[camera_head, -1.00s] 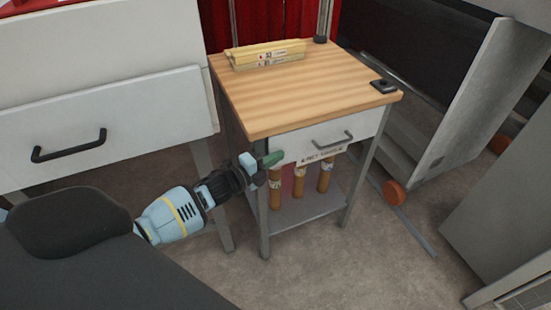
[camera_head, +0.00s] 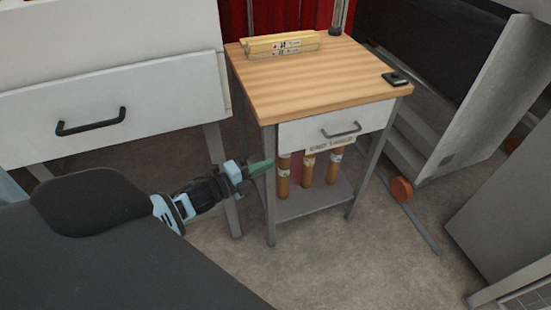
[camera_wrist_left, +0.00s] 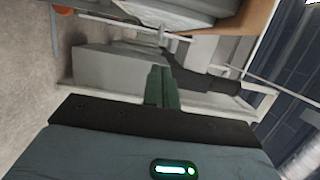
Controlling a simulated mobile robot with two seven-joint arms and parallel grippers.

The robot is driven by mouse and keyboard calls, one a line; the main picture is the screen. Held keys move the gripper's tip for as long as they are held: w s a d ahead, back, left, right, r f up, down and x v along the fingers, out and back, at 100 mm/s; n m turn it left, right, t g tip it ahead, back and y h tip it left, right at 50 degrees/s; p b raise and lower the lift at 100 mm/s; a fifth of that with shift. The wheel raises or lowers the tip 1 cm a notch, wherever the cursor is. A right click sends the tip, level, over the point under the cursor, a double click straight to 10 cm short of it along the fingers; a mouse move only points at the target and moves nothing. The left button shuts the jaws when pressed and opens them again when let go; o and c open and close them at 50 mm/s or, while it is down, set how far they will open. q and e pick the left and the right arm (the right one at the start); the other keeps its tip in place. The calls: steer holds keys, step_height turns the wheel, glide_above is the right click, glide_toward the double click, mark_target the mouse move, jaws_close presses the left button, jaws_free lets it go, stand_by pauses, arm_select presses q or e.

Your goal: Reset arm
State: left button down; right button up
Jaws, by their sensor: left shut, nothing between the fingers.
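My left gripper (camera_head: 262,167) reaches in from the left in the head view, with green fingertips that are shut and empty. It is in front of and to the left of the small wooden-topped table (camera_head: 300,92), apparently apart from its front leg. In the left wrist view the green fingers (camera_wrist_left: 161,88) are together with nothing between them. My right gripper is not in view.
The small table has a white drawer (camera_head: 318,128) and several brown rolls (camera_head: 308,168) beneath. Yellow boxes (camera_head: 280,45) and a small black object (camera_head: 394,79) lie on top. A white drawer unit (camera_head: 150,103) stands at left. Floor (camera_head: 340,260) in front is clear.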

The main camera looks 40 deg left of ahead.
arm_select(q)
steer(key=shift+s+a, duration=0.25)
steer(key=shift+s, duration=0.4)
